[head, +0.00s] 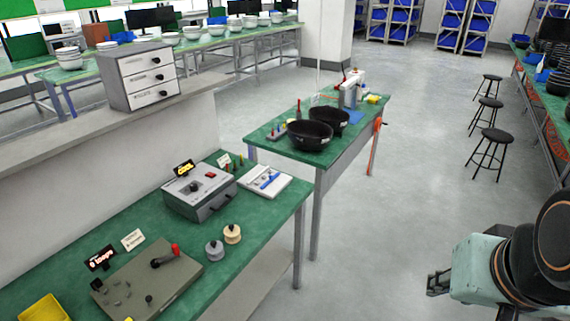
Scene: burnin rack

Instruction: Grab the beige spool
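The beige spool (232,233) stands upright on the green-topped bench in the head view, near the bench's right edge. A grey spool (214,251) stands close beside it, to the lower left. My gripper (434,283) is at the right of the picture, at the end of my pale teal and black arm. Its two dark fingers look spread apart with nothing between them. It is far to the right of the beige spool, over the grey floor and clear of the bench.
A grey box with a lit display (200,193) and a white tray (265,182) sit behind the spools. A grey board with a red-handled lever (150,280) lies left. A second bench holds black bowls (310,135). Open floor (390,220) lies right of the benches.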

